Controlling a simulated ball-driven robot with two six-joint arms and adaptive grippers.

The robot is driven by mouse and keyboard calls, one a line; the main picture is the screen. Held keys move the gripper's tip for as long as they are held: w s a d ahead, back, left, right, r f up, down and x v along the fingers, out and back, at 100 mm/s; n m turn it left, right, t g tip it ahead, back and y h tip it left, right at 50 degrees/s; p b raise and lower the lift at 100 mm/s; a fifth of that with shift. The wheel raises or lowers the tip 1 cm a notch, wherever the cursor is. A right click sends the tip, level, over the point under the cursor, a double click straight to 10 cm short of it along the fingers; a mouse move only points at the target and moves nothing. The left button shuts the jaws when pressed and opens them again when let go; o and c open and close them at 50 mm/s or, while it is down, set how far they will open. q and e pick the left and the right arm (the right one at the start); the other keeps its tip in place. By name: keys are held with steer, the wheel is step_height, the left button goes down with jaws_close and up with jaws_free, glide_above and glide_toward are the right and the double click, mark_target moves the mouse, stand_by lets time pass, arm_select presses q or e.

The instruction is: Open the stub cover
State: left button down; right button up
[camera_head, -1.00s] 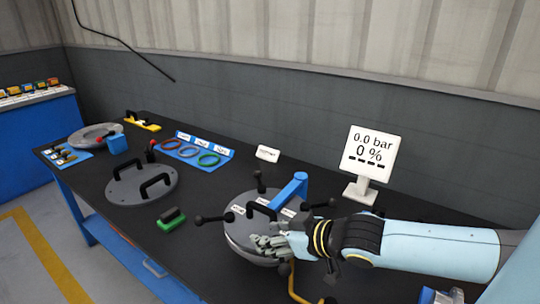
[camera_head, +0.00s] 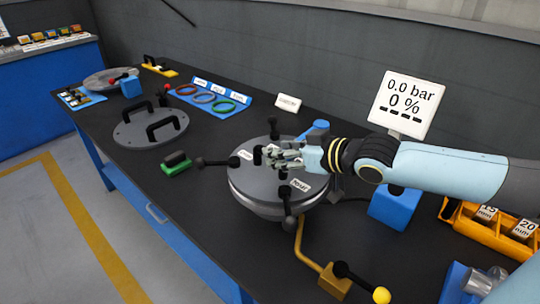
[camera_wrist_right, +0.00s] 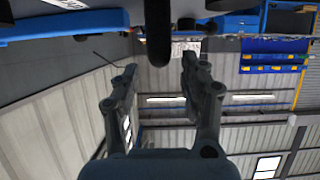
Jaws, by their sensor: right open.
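The stub cover (camera_head: 246,179) is a round grey lid with white labels, on top of the shell (camera_head: 262,206) at the middle of the bench in the head view. Black-knobbed clamp levers (camera_head: 213,162) stand around its rim, one at the back (camera_head: 273,127) and one at the front (camera_head: 289,221). My right gripper (camera_head: 283,156) is over the lid, its open fingers at the black handle, which they mostly hide. In the right wrist view the gripper (camera_wrist_right: 157,68) is open with a dark bar (camera_wrist_right: 157,35) between its fingers; contact cannot be told. My left gripper is out of view.
A flat grey plate with handles (camera_head: 150,129) and a green block (camera_head: 175,164) lie to the left. A display (camera_head: 402,104) reads 0.0 bar and 0 %. A yellow-knobbed lever (camera_head: 362,284) is at the front. A yellow tray (camera_head: 485,226) stands right.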

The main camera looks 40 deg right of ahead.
steer(key=b+x, duration=0.1)
steer(key=x, duration=0.2)
steer(key=shift+w+f+b, duration=0.1)
steer(key=shift+w+b, duration=0.05)
steer(key=shift+b, duration=0.25)
steer(key=shift+w+a, duration=0.1)
steer(key=shift+w, duration=0.15)
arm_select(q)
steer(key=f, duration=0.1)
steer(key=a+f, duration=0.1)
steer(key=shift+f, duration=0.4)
arm_select(e)
jaws_close()
